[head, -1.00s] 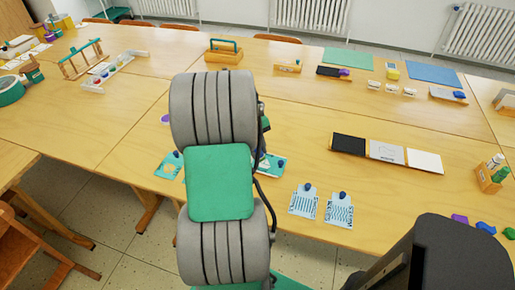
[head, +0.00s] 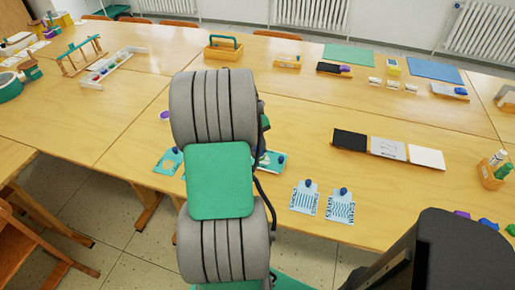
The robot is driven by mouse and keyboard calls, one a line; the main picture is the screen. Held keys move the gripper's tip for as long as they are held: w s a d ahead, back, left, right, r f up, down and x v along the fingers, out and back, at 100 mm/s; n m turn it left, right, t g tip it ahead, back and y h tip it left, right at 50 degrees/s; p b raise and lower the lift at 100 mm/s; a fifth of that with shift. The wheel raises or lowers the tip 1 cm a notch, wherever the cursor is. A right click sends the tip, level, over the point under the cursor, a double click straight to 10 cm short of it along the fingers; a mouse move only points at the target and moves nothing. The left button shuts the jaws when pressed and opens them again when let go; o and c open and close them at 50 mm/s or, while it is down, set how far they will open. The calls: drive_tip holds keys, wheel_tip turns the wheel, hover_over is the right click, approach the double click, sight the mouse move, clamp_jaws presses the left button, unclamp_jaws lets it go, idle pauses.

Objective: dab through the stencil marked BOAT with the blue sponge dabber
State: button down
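Two white-and-blue stencil cards with dark blue knobs lie side by side near the table's front edge, a left one (head: 304,199) and a right one (head: 340,208). Teal cards lie left (head: 168,162) and right (head: 273,162) of my arm, partly hidden by it. The lettering is too small to read, so I cannot tell which is marked BOAT. A small blue piece (head: 488,223) at the right front edge may be the blue sponge dabber, between a purple piece (head: 461,214) and a green one (head: 511,230). My gripper is not visible; my arm fills the middle of the view.
A tray with black, grey and white panels (head: 388,149) lies right of my arm. A wooden holder with bottles (head: 493,172) stands at the right. A wooden caddy with a green handle (head: 223,48) stands at the back. Bare tabletop (head: 290,115) lies between them.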

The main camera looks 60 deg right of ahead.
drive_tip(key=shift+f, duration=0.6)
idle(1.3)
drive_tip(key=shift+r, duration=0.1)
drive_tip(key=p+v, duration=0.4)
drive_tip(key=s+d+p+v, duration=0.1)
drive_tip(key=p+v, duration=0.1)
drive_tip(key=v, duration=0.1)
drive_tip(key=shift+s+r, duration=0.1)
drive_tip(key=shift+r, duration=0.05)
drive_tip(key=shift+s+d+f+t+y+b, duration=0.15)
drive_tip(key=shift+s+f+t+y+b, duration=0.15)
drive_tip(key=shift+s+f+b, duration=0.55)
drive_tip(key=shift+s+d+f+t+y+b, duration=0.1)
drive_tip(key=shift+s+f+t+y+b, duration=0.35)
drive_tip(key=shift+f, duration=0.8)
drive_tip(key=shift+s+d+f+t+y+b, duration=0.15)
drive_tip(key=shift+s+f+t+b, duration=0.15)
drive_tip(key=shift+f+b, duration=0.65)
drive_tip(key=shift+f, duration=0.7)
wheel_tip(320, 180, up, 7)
drive_tip(key=p, duration=0.5)
